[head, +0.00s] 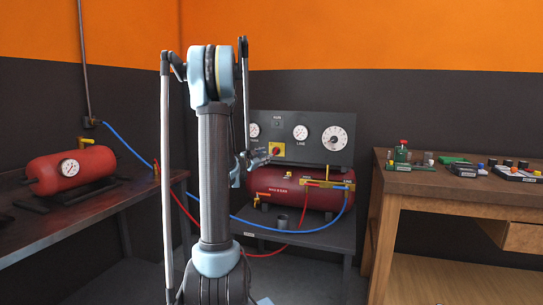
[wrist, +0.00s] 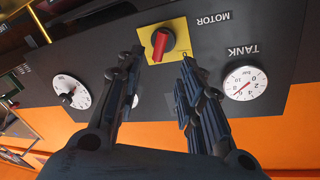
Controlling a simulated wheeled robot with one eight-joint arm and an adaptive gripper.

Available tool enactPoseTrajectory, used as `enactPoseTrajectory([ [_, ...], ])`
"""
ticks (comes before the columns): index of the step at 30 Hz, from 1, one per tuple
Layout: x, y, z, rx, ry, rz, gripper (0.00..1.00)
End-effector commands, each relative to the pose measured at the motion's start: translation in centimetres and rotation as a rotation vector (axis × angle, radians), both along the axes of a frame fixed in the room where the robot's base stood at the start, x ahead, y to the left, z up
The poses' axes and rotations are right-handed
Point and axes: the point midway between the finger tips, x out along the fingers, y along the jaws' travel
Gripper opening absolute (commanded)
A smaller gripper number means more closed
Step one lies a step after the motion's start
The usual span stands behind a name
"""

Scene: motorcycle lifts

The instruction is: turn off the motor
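The motor switch is a red knob (wrist: 160,44) on a yellow plate (wrist: 182,31), beside the printed word MOTOR on a dark panel. The wrist view shows the panel upside down. The knob's long grip runs roughly up and down there, slightly tilted. A small mark, perhaps a 0, shows at the plate's lower right. My gripper (wrist: 161,56) is open, its two fingers apart on either side of the knob's lower end in the picture. I see no clear contact. In the head view my gripper (head: 261,157) is at the yellow plate (head: 278,150), partly covering the switch.
The panel carries a TANK gauge (wrist: 243,83), a LINE gauge (head: 300,132) and a larger dial (head: 335,138). Below is a red compressor tank (head: 285,190) with hoses. A workbench (head: 430,184) with small parts stands right; another red tank (head: 72,170) is left.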

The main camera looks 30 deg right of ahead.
Motion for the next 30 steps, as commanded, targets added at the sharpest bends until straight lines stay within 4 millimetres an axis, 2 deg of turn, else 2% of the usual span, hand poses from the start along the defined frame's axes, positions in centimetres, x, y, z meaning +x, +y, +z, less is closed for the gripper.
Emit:
enactPoseTrajectory([
  [6,1.8,-3.6,0.0,0.0,0.0,-0.002,0.35],
  [15,3.6,-7.1,0.0,0.0,0.0,-0.002,0.35],
  [21,4.1,-7.9,0.0,0.0,0.0,0.0,0.35],
  [29,4.1,-8.0,0.0,0.0,0.0,0.0,0.35],
  [30,4.1,-8.0,0.0,0.0,0.0,-0.001,0.26],
])
